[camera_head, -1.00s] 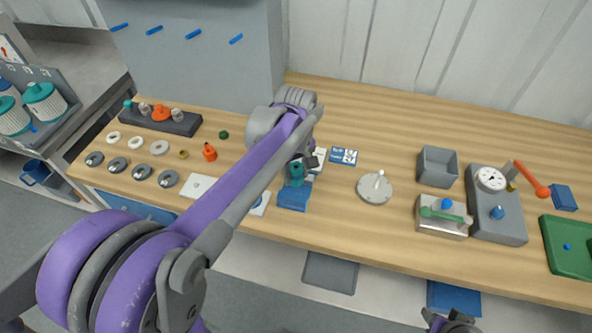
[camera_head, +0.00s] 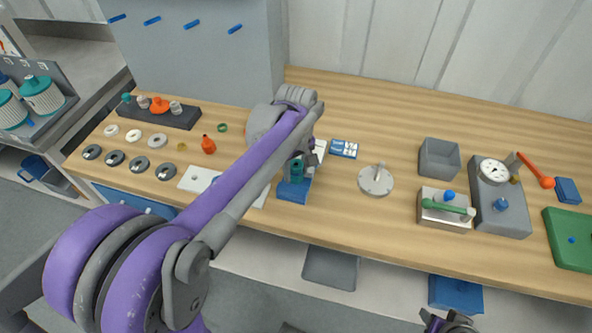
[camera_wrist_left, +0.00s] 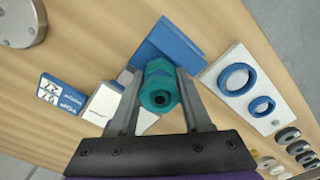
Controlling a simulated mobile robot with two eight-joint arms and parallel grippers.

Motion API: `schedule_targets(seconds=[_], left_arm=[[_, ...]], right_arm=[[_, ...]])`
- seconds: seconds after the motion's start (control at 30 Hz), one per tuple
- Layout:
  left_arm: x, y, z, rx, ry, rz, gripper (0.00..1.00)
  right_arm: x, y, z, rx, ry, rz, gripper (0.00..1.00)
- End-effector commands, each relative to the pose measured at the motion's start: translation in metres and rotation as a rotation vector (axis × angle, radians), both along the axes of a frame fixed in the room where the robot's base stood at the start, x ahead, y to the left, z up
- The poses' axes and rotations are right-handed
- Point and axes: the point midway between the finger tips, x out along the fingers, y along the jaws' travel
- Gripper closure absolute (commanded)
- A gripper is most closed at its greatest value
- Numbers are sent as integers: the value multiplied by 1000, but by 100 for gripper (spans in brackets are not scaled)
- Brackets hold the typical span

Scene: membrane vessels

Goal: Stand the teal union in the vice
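The teal union (camera_wrist_left: 159,88) is between the two fingers of my left gripper (camera_wrist_left: 158,84), which look shut on it. In the head view the teal union (camera_head: 297,170) stands at the end of my left arm, at the blue vice (camera_head: 291,191). The vice also shows in the left wrist view (camera_wrist_left: 160,45), just beyond the union. The union overlaps the vice in both views, and I cannot tell whether it touches or sits in it. My right gripper (camera_head: 450,323) is partly in view at the bottom edge, away from the bench; its fingers are not clear.
A white plate with blue rings (camera_wrist_left: 241,88) lies beside the vice. A blue and white card (camera_head: 344,149) and a round grey base with a post (camera_head: 376,180) are to its right. A grey bin (camera_head: 438,160) and a gauge unit (camera_head: 500,205) stand farther right.

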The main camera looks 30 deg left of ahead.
Motion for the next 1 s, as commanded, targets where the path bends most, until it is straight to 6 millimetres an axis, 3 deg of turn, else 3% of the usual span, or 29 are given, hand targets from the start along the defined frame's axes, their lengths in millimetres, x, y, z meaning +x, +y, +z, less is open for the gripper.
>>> schedule_targets(seconds=[0.03,0.1,0.23,0.7,1.0], left_arm=[[-6,-6,-16,-15,10,-2,28],[-6,-6,-16,-15,10,-3,17],[-6,-7,-7,-14,9,-3,17],[-7,-5,90,0,-2,0,17],[-7,-5,111,3,-6,0,17]], right_arm=[[-1,0,-4,0,2,0,50],[-1,0,-4,0,2,0,50],[-1,0,-4,0,2,0,50],[2,0,7,0,-3,0,50],[2,0,9,0,-4,0,50]])
